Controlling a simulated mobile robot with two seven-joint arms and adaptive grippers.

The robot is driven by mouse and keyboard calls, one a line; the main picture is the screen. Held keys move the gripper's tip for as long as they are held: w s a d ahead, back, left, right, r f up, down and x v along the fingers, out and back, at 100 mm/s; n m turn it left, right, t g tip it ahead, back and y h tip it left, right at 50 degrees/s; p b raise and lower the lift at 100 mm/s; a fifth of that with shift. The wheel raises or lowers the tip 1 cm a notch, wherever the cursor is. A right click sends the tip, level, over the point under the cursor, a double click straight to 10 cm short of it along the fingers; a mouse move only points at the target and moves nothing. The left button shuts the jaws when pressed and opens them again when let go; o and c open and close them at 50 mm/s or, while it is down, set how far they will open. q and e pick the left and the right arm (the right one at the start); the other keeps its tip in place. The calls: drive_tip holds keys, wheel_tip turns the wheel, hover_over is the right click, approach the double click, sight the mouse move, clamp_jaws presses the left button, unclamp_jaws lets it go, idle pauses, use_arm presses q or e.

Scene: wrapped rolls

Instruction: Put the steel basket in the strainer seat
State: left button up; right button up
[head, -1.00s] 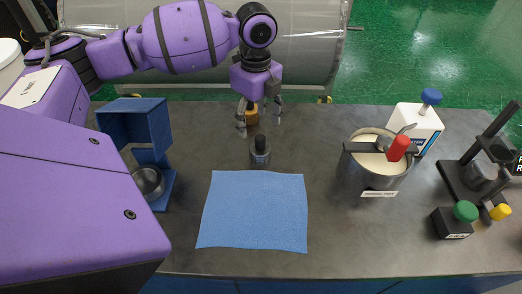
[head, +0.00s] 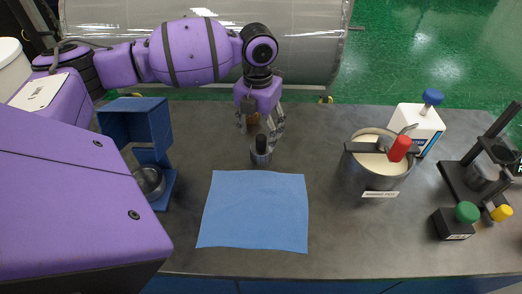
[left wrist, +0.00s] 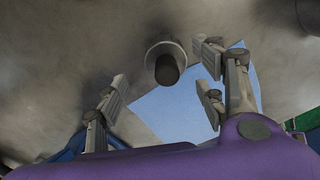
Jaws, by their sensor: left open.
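My left gripper (head: 260,124) is open above the table, just behind a small steel cylinder with a black top (head: 261,150). In the left wrist view the cylinder (left wrist: 166,64) appears between and beyond the open fingers (left wrist: 163,88), with nothing held. I cannot tell for sure which piece is the steel basket: a round steel cup (head: 149,182) also sits low in the blue stand (head: 160,128) at left. The strainer seat cannot be singled out with certainty. My right gripper is not in view.
A blue cloth (head: 254,212) lies in front. At right are a steel pot (head: 372,180) with a red-handled part, a white bottle (head: 417,127), a black stand (head: 468,190) and a dark box with a green knob (head: 455,222).

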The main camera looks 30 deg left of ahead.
sight(260, 136)
use_arm(q)
drive_tip(key=f, duration=0.4)
drive_tip(key=shift+d, duration=0.2)
drive_tip(key=shift+c, duration=0.4)
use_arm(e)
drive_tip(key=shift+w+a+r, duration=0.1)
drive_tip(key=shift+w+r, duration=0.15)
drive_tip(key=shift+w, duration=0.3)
use_arm(q)
drive_tip(key=shift+c, duration=1.3)
drive_tip(key=c, duration=1)
drive_tip(key=shift+r, duration=0.15)
drive_tip(key=shift+c, duration=0.2)
drive_tip(key=shift+r, duration=0.3)
wheel_tip(260, 136, up, 2)
drive_tip(key=s+d+r+p, duration=0.1)
drive_tip(key=s+d+r, duration=0.6)
drive_tip(key=s+r, duration=0.3)
drive_tip(key=shift+s, duration=1.15)
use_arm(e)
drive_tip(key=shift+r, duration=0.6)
